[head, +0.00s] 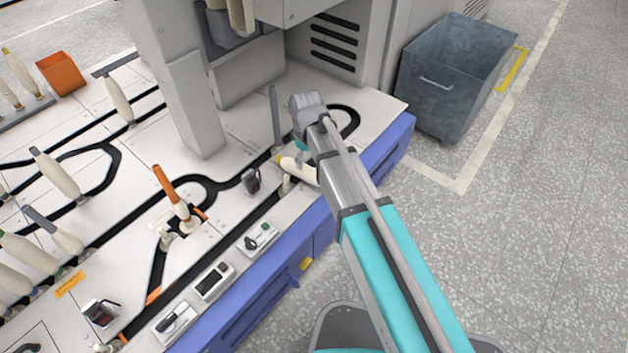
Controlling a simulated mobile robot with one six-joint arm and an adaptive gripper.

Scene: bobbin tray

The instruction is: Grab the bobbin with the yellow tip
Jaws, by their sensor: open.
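A cream bobbin (299,170) with a yellow tip lies tilted near the right end of the white machine top, its tip pointing left and its other end behind my arm. My gripper (302,150) is at the end of my arm, right by this bobbin, and is mostly hidden by my own arm links. It is open. I cannot tell whether the fingers are around the bobbin or beside it. Another pale bobbin (17,72) with a yellowish tip stands at the far left back.
A grey post (276,117) stands just behind the bobbin. A dark clip-like part (252,181) and an orange-topped bobbin (172,195) stand to the left. A grey machine column (188,100) rises behind. A metal bin (450,75) stands on the floor at right.

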